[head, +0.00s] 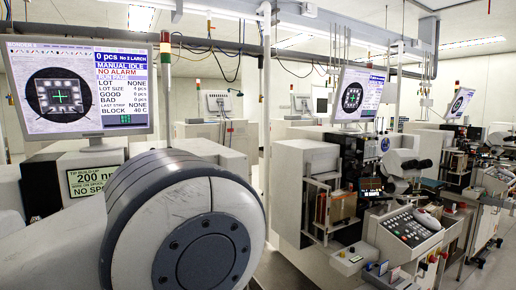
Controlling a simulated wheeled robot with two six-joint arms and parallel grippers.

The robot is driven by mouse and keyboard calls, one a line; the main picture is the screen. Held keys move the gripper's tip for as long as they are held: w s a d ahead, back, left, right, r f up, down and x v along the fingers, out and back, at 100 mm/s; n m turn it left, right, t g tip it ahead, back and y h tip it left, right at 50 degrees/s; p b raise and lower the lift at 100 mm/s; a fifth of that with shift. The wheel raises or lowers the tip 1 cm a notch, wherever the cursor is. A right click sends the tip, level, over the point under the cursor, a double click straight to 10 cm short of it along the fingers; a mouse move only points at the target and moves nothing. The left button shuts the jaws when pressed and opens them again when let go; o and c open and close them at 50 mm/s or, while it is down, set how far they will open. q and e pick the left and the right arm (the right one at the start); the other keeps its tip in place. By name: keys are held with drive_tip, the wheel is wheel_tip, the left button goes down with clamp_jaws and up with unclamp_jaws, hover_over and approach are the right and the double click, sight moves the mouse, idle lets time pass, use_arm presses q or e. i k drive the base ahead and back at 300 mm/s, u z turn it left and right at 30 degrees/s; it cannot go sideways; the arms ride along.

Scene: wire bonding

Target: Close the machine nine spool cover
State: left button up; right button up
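I cannot make out a spool cover, or which machine is number nine. The nearest wire bonding machine (310,165) stands right of centre, with its monitor (358,95), a microscope (405,165) and a keypad panel (408,228). Another machine's monitor (80,88) is at the left, with text reading "MANUAL IDLE" and "NO ALARM". A large grey and white joint of my own arm fills the lower left and hides most of that machine. Neither of my grippers shows in this view.
More bonding machines (490,180) stand in a row toward the right. A white post (266,90) rises behind my arm joint. Several signal towers stand on the machines.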

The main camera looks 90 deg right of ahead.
sight(360, 149)
drive_tip(key=z, duration=3.2)
drive_tip(key=k, duration=0.4)
drive_tip(key=z, duration=0.8)
drive_tip(key=i, duration=1.25)
drive_tip(key=u, duration=0.95)
